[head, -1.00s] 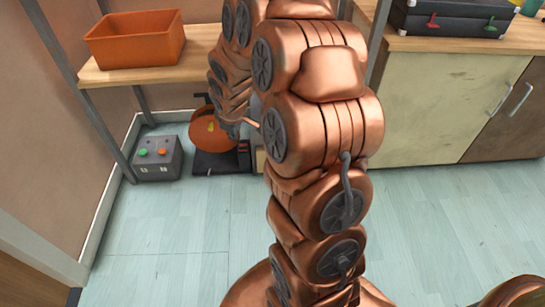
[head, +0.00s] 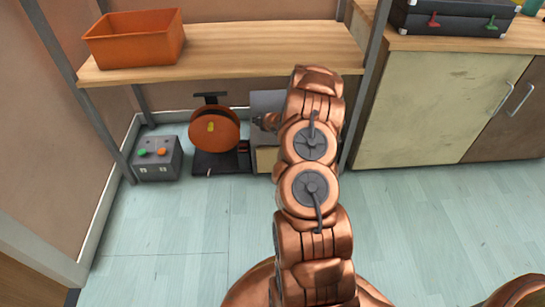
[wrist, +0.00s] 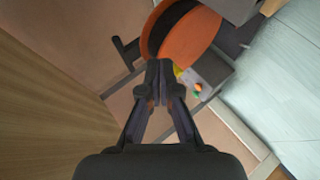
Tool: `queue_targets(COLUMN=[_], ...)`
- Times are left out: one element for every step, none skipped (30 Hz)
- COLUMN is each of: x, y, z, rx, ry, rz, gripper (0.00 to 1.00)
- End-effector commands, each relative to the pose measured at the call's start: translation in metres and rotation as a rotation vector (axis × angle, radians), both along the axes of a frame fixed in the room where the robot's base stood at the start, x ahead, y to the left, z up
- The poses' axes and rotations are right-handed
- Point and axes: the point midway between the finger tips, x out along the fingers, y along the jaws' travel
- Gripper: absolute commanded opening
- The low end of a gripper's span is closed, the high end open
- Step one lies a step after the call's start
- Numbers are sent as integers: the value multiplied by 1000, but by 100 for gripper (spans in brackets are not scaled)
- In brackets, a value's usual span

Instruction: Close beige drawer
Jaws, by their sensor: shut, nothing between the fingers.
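A grey cabinet (head: 268,103) stands on the floor under the wooden shelf, mostly hidden behind my arm. A beige front (head: 265,160), likely the beige drawer, shows low on it; how far it is open I cannot tell. In the wrist view a grey box corner (wrist: 234,8) shows at the top, with a small beige patch (wrist: 270,6) beside it. My gripper (wrist: 158,72) is shut and empty, its fingertips in front of the orange disc in that view. In the head view the gripper is mostly hidden by the arm, near the cabinet.
An orange disc machine (head: 214,131) and a grey button box (head: 157,158) stand left of the cabinet. The wooden shelf (head: 240,48) above carries an orange bin (head: 135,40). A metal post (head: 366,85) stands at right. The floor in front is clear.

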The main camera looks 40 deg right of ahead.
Motion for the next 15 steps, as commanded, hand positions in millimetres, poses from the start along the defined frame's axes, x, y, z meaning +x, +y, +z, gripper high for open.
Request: queue_targets(x=[-5,-8,-10,-13,-16,-20,-24,-28,-34,-39,-44,-51,-56,-62,-71], y=[-8,-12,-18,-21,-25,-29,-32,-34,-37,-38,-39,-42,-43,-44,-45], z=[-16,-22,-29,-36,-41,-47,-54,-60,-67,-74,-80,-87,-92,-97,-106], rx=[-14,-27,-43,-56,-68,-88,-99,-111,-127,-138,-149,-165,-178,-189,-204], ry=[-19,-35,-60,-73,-90,-115,-129,-146,-168,-183,-200,-221,-238,-256,-274], rz=[16,28,44,57,68,85,97,111,126,139,150,164,176,186,200], gripper=[0,0,0,0,0,0,0,0,0,0,0,0,0,0,0])
